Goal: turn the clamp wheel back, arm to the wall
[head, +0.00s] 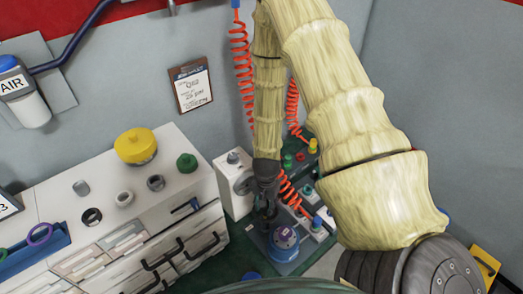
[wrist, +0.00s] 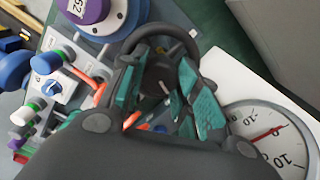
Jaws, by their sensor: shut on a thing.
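The clamp wheel is a dark ring with a hub; its rim (wrist: 160,31) arcs across the top middle of the wrist view. My gripper (wrist: 165,92) is shut on the wheel, with its teal-padded fingers on either side of the hub. In the head view my gripper (head: 267,205) points down at the test rig, beside a blue part with a purple top (head: 286,236). That purple top, marked 62 (wrist: 85,10), shows at upper left in the wrist view. My fingers hide part of the wheel, and the clamp arm cannot be made out clearly.
A round gauge (wrist: 272,135) with a red needle lies close at right in the wrist view. Grey walls (head: 210,40) rise behind.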

